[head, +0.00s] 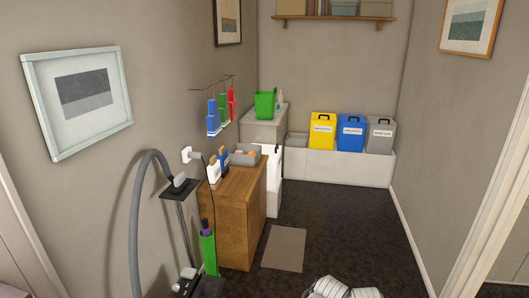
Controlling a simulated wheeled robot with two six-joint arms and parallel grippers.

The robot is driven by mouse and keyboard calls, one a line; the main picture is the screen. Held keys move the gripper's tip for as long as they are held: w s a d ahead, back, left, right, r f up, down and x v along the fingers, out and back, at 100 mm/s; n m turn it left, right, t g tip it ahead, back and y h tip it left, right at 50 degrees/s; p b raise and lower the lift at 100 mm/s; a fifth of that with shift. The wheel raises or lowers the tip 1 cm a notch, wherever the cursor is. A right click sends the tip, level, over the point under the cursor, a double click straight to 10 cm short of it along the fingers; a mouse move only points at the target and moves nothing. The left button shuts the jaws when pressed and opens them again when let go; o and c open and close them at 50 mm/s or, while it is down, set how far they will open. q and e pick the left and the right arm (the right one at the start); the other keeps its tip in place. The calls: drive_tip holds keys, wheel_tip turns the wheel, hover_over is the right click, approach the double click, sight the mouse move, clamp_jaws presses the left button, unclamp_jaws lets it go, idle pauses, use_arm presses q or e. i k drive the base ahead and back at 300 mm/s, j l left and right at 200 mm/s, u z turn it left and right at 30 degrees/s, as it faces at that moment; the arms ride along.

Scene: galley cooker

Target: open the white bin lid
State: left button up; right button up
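I cannot clearly pick out a white bin or its lid. A long low white box (345,166) stands against the back wall. A pale, low top (297,140) shows at its left end, but I cannot tell if this is a lid. Yellow (322,131), blue (351,133) and grey (380,134) bins with dark handles and labels stand in a row at the long box. White fronts (271,165) also show beyond the wooden cabinet, partly hidden by it. Neither of my grippers can be made out. White rounded parts at the bottom edge are probably mine.
A wooden cabinet (237,215) stands along the left wall, with a grey tray (244,155) on top. A green bucket (265,105) stands behind it. A grey hose (135,220) rises at left. A mat (284,248) lies on the dark floor, which is clear toward the bins.

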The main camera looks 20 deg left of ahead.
sight(272, 150)
drive_tip(key=i, duration=1.4)
drive_tip(key=i+u, duration=0.1)
drive_tip(key=i, duration=1.25)
drive_tip(key=i+l+u, duration=0.1)
drive_tip(key=i, duration=1.3)
drive_tip(key=i+l+u, duration=0.15)
drive_tip(key=i+u, duration=0.25)
drive_tip(key=i+l+u, duration=0.25)
drive_tip(key=i+u, duration=0.2)
drive_tip(key=i+l+u, duration=0.65)
drive_tip(key=l+u, duration=0.2)
drive_tip(key=i+l+u, duration=0.2)
drive_tip(key=l+u, duration=0.2)
drive_tip(key=l, duration=0.25)
drive_tip(key=i+l+u, duration=0.1)
drive_tip(key=l+u, duration=0.35)
drive_tip(key=l, duration=0.2)
